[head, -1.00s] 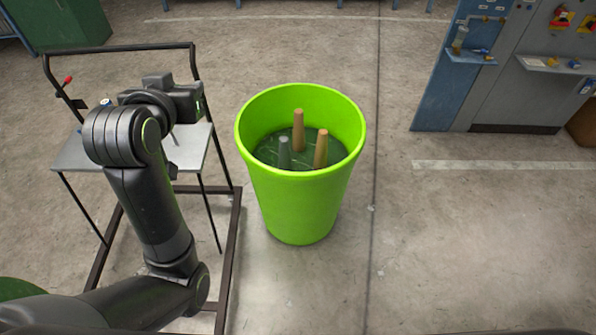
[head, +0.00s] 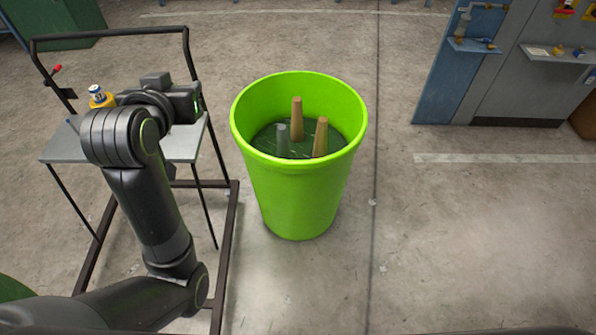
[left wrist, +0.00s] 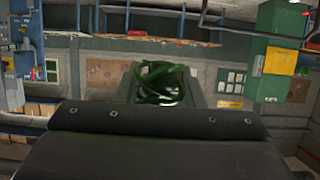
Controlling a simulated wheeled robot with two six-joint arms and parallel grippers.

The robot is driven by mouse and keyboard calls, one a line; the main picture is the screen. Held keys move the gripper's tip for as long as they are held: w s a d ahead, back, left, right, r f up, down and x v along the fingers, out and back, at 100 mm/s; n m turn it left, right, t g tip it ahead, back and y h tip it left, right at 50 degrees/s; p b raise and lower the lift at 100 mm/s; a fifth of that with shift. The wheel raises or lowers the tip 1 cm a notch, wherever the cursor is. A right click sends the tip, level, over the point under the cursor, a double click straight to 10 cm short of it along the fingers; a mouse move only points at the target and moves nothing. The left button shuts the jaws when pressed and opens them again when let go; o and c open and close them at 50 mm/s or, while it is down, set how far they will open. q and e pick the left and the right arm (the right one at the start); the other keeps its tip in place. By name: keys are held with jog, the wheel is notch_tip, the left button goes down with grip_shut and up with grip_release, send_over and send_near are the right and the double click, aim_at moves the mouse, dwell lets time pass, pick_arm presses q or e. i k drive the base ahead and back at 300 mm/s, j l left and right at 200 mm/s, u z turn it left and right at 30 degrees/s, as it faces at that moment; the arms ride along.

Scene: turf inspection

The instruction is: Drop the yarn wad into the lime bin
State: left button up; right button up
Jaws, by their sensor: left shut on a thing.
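The lime bin (head: 298,200) stands upright on the floor in the middle of the head view, open at the top. My left gripper shows in the left wrist view (left wrist: 160,88), shut on the dark green yarn wad (left wrist: 163,78), a tangle of loose strands. In the head view my left arm is left of the bin, its wrist over a grey shelf; its fingers and the wad cannot be made out there. My right gripper is in neither view.
Inside the bin are tan cones (head: 297,118), a grey cone (head: 282,140) and a dark green layer. A dark-framed cart with a grey shelf (head: 62,148) stands left, bearing a yellow-bodied bottle (head: 98,97). Floor right of the bin is clear up to a blue-grey cabinet (head: 500,85).

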aim_at(296, 151)
jog(key=i+l, duration=0.45)
jog(key=i, duration=0.2)
jog(key=i+l, duration=0.5)
jog(key=i, duration=0.15)
jog(key=j+u, duration=0.05)
